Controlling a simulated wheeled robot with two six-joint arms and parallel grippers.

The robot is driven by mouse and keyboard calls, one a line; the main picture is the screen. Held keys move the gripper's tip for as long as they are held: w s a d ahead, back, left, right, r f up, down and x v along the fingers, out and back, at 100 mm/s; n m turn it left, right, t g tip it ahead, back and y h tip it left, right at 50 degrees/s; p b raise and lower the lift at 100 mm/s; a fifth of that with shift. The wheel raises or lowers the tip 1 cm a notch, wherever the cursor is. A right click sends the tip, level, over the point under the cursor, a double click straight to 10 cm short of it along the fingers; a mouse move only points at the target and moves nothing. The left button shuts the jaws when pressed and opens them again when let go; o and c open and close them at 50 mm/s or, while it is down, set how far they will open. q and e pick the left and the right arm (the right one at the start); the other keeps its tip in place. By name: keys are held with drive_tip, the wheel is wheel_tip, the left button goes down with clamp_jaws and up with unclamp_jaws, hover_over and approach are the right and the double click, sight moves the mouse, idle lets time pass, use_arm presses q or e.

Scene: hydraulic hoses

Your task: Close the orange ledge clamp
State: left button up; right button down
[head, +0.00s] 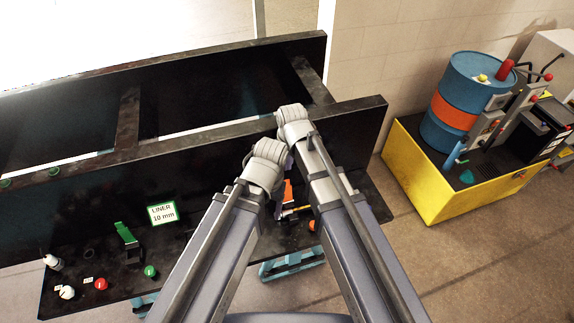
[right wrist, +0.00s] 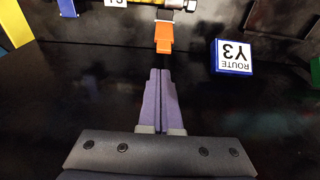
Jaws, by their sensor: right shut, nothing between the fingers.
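The orange ledge clamp (right wrist: 164,38) shows in the right wrist view at top centre, with a dark part above it beside a brass-coloured fitting. In the head view, an orange part (head: 288,190) shows between my two arms, mostly hidden by them. My right gripper (right wrist: 160,72) has purple fingers pressed together, with nothing between them. Its tips point at the orange clamp, just short of it in the picture; I cannot tell whether they touch. In the head view only a purple bit of my right gripper (head: 290,164) shows between the arms. My left gripper is not visible.
A blue block marked ROUTE Y3 (right wrist: 232,56) stands right of the clamp. On the dark ledge, a green clamp (head: 127,236), a LINER 10 mm sign (head: 162,213) and red, white and green knobs stand left. A blue-orange drum (head: 462,105) stands on a yellow base at right.

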drive_tip(key=b, duration=0.6)
hover_over(287, 191)
drive_tip(key=w, duration=0.3)
wheel_tip(287, 191, down, 7)
drive_tip(key=shift+s+a+f, duration=0.1)
drive_tip(key=shift+s, duration=0.05)
